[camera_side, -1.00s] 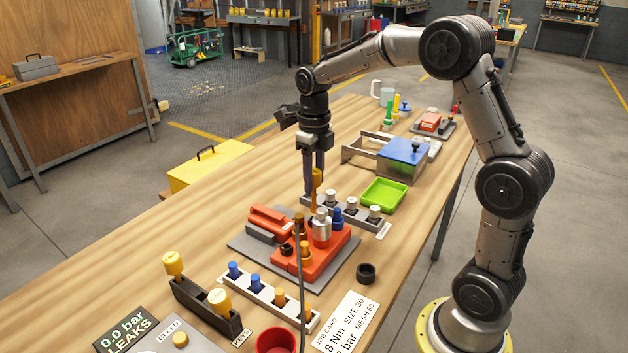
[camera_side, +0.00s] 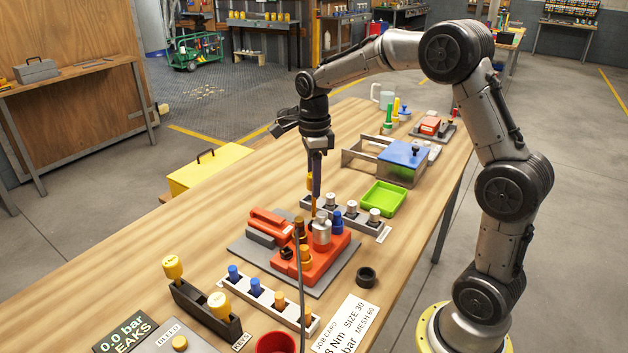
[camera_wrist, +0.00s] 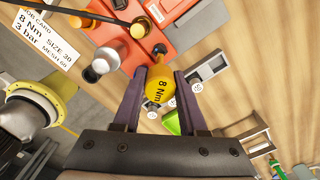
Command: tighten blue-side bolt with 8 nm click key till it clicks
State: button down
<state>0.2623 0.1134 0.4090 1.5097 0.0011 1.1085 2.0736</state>
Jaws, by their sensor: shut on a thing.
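My gripper (camera_side: 316,192) points down over the red spray block (camera_side: 318,265), its fingers seen almost edge-on. In the wrist view, my gripper (camera_wrist: 161,82) is shut on the yellow click key (camera_wrist: 160,86), which is marked 8 Nm. The key's tip lies by a small dark bolt head (camera_wrist: 159,48) at the edge of the block; I cannot tell whether it is seated. A blue fitting (camera_side: 337,222) and a silver cylinder (camera_side: 320,232) stand on the block close to the key. The fingers and fittings partly hide the key and bolt in the side view.
Two yellow-topped keys (camera_side: 173,267) stand in a dark rack at the front left. A rack of blue and orange plugs (camera_side: 255,286), a black ring (camera_side: 366,276) and a green tray (camera_side: 384,198) stand around the block. A hose (camera_side: 298,285) rises to the block's orange fitting.

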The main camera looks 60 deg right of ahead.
jog(key=n, duration=0.8)
jog(key=shift+n, duration=0.4)
jog(key=shift+r+n, duration=1.9)
jog(key=shift+r, duration=0.85)
jog(key=shift+f, duration=3.45)
jog(key=shift+f, duration=1.05)
